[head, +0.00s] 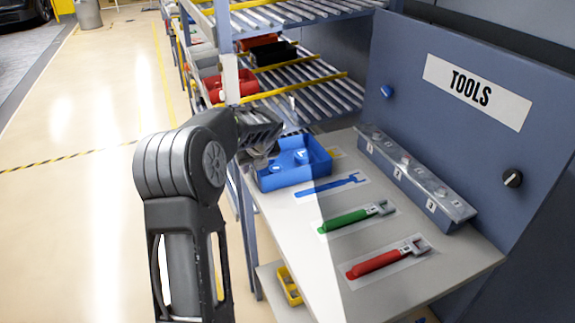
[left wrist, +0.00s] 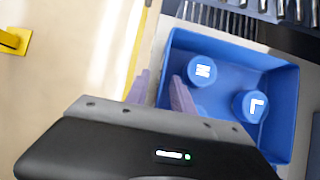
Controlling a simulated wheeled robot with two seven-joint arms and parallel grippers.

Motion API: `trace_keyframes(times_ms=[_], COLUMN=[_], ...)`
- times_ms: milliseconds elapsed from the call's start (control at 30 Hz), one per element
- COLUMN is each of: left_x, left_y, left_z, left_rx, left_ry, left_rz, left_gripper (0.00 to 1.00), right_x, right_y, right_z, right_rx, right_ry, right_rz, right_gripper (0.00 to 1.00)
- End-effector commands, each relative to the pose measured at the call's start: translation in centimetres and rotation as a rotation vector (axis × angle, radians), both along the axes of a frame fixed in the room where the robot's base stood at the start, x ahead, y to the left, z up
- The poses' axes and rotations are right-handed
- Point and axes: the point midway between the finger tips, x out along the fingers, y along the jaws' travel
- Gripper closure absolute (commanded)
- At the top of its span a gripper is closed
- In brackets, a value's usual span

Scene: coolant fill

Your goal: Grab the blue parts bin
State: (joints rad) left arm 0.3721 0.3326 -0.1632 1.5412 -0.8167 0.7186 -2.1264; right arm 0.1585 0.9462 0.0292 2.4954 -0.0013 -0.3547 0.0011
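The blue parts bin (head: 292,163) stands on the far left corner of the workbench in the head view. It fills the right half of the left wrist view (left wrist: 283,105), with two blue round pieces marked with white letters (left wrist: 203,71) inside. My left gripper (head: 262,158) is at the bin's left side. In the left wrist view my left gripper's fingers (left wrist: 160,84) are apart, one outside the bin's left wall and one inside it. A gap shows between the fingers and the wall. My right gripper is not in view.
The bench (head: 404,289) also holds a blue tool outline (head: 331,188), a green wrench (head: 352,219) and a red wrench (head: 386,260). A grey numbered block (head: 415,178) lies along the TOOLS panel (head: 455,150). A roller rack (head: 300,85) with red bins stands behind.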

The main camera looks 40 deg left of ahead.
Motion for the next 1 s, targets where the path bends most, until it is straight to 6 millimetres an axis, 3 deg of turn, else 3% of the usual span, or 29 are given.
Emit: trace_keyframes(times_ms=[67, 400, 1000], left_x=[0.00, 0.00, 0.00], left_y=[0.00, 0.00, 0.00], left_z=[0.01, 0.01, 0.01], left_rx=[0.000, 0.000, 0.000], left_ry=[0.000, 0.000, 0.000], left_rz=[0.000, 0.000, 0.000], left_gripper=[0.72, 1.00, 1.00], right_x=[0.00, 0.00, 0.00], right_y=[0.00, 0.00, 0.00], right_z=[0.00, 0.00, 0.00], right_rx=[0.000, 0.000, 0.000], right_ry=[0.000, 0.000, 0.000], right_rz=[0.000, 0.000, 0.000], right_gripper=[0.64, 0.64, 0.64])
